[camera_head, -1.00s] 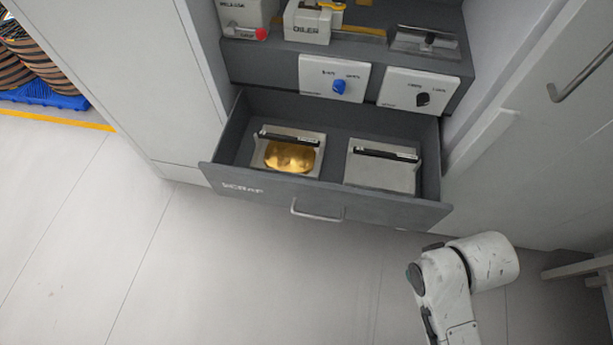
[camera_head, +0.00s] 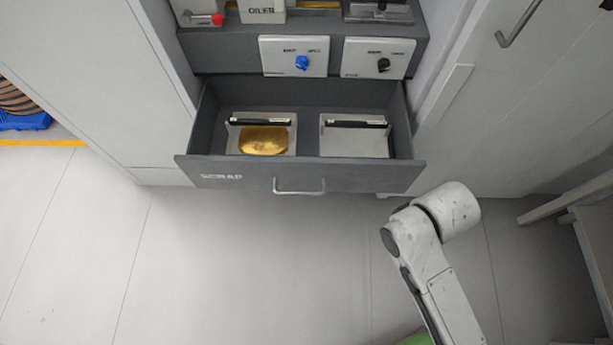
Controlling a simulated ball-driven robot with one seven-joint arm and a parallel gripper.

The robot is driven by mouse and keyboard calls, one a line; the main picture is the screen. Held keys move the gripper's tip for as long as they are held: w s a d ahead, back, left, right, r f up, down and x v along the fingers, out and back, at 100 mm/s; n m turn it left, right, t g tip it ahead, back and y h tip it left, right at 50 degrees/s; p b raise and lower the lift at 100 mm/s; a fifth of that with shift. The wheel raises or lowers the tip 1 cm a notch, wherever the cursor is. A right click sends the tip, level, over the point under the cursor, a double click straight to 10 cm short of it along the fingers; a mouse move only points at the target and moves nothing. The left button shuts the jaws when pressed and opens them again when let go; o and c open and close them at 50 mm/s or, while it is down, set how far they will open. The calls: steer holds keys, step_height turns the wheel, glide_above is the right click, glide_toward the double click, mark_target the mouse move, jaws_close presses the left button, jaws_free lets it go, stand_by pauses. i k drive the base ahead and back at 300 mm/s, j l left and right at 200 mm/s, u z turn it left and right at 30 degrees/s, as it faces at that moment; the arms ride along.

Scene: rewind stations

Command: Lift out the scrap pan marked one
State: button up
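The open drawer marked SCRAP (camera_head: 352,178) holds two pans side by side. The left pan (camera_head: 286,120) is pale, has a dark bar handle across its back and holds gold-coloured material (camera_head: 264,141). The right pan (camera_head: 352,142) has a similar dark handle and shows a plain pale surface. I cannot read a number on either pan. My arm reaches in at the lower right, in front of and below the drawer's right corner. My gripper's fingers do not show.
Above the drawer are a panel with a blue knob (camera_head: 303,63) and one with a black knob (camera_head: 384,65). The drawer has a bar handle (camera_head: 299,188). A cabinet with a handle stands right, a pale stand (camera_head: 590,225) at the right edge. The floor in front is clear.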

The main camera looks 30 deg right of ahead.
mark_target(261, 134)
steer(key=i+l+u, duration=0.1)
steer(key=i, duration=0.45)
steer(key=i+l+u, duration=0.1)
steer(key=i, duration=0.45)
steer(key=l, duration=0.1)
